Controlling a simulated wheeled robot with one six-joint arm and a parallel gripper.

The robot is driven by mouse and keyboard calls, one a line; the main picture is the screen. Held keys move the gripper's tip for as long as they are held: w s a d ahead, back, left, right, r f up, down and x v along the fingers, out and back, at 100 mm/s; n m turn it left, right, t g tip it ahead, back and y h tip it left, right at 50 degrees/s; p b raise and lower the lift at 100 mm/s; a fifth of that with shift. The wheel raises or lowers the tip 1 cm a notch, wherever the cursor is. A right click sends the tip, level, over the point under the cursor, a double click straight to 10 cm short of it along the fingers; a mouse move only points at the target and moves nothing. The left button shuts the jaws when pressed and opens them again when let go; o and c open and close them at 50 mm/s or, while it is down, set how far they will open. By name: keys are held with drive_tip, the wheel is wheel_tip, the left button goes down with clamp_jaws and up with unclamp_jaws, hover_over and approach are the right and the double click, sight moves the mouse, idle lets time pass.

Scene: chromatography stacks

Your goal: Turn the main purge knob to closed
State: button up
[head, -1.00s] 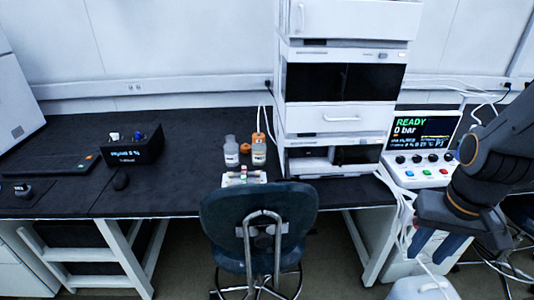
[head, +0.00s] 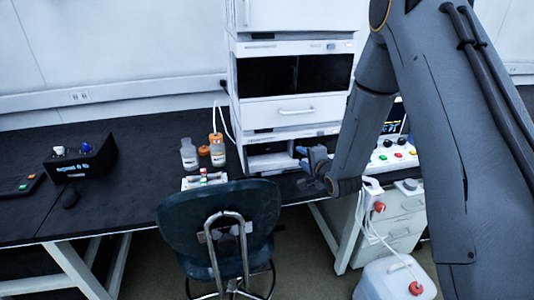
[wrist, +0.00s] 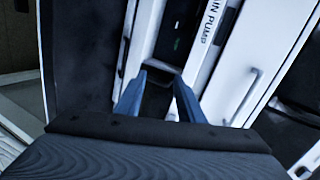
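The chromatography stack (head: 292,112) stands on the black bench. My gripper (head: 310,160) is in front of its lowest module (head: 265,146), near the right side of the front. In the wrist view, my gripper's two blue fingers (wrist: 158,92) are apart with nothing visible between them. They point at a dark recess (wrist: 174,42) in a white front. Beside it is a label (wrist: 214,20) whose visible part reads "IN PUMP". I cannot make out the main purge knob in either view; its position does not show.
A control box (head: 392,158) with coloured buttons is partly hidden behind my arm. Bottles (head: 188,154) and a small white rack (head: 205,179) stand left of the stack. A dark chair (head: 220,215) stands before the bench. A white canister (head: 392,280) is on the floor.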

sight(266, 150)
drive_tip(key=s+a+f+m+t+y+b, duration=0.1)
drive_tip(key=s+a+f+m+t+y, duration=0.1)
drive_tip(key=a+f+m+t+y, duration=0.35)
drive_tip(key=shift+m+g+y, duration=0.45)
drive_tip(key=shift+m, duration=0.4)
drive_tip(key=b+x, duration=0.1)
drive_tip(key=x, duration=0.3)
drive_tip(key=f+b+x, duration=0.1)
drive_tip(key=b+x, duration=0.1)
drive_tip(key=x, duration=0.2)
drive_tip(key=f+b+x, duration=0.1)
drive_tip(key=b+x, duration=0.1)
drive_tip(key=x, duration=0.2)
drive_tip(key=shift+w+a+r, duration=0.1)
drive_tip(key=shift+w+a, duration=0.1)
drive_tip(key=shift+a, duration=0.3)
drive_tip(key=shift+w+a+r, duration=0.25)
drive_tip(key=shift+w+a, duration=0.05)
drive_tip(key=shift+w, duration=0.2)
drive_tip(key=shift+c, duration=0.4)
drive_tip(key=c, duration=0.7)
